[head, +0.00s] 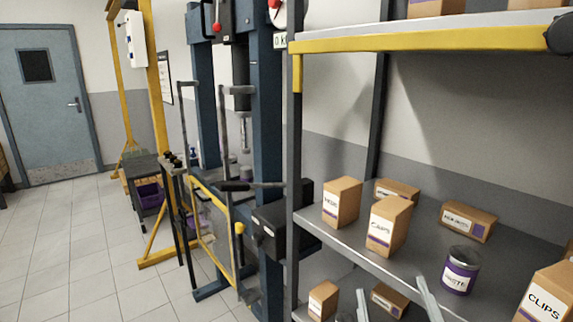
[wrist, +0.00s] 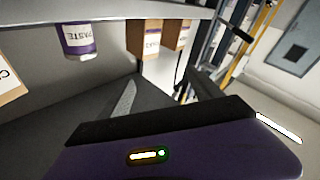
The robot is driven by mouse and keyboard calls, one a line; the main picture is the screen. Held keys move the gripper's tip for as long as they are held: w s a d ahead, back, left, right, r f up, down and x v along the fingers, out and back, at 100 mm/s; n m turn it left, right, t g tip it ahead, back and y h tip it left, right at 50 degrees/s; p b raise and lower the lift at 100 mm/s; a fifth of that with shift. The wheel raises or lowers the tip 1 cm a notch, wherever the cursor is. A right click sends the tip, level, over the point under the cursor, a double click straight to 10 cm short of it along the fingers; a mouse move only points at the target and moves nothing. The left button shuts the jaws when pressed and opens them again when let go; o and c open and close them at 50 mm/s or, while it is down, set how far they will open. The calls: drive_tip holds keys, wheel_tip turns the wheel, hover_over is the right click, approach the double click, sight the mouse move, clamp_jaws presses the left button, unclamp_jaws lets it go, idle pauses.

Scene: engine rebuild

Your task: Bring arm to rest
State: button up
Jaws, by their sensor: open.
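My gripper (head: 391,284) shows at the bottom edge of the head view as two pale grey fingers, spread apart with nothing between them. It is open, in front of the shelf rack's (head: 400,262) middle board. Its body is below the frame. The wrist view is upside down and shows the paste tin (wrist: 78,40) and boxes hanging from the top of the picture, apart from the gripper. Most of my arm is out of view.
On the rack are a clips box (head: 388,226), another carton (head: 341,202), a purple-banded paste tin (head: 459,271) and a large clips box (head: 545,300). A blue press (head: 268,110) stands left of the rack. Open tiled floor (head: 70,240) lies further left, before a door (head: 50,100).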

drive_tip(key=s+d+f+m+g, duration=0.1)
drive_tip(key=s+f, duration=0.4)
drive_tip(key=s, duration=0.6)
drive_tip(key=s+d+f+m+g+y, duration=0.1)
drive_tip(key=s+f+g, duration=0.1)
drive_tip(key=s+f, duration=0.4)
drive_tip(key=s+d+f+m+g, duration=0.1)
drive_tip(key=s+f, duration=0.5)
drive_tip(key=s, duration=1)
drive_tip(key=shift+s+d+f+m+g, duration=0.25)
drive_tip(key=shift+d+m+g, duration=0.1)
drive_tip(key=shift+g, duration=0.35)
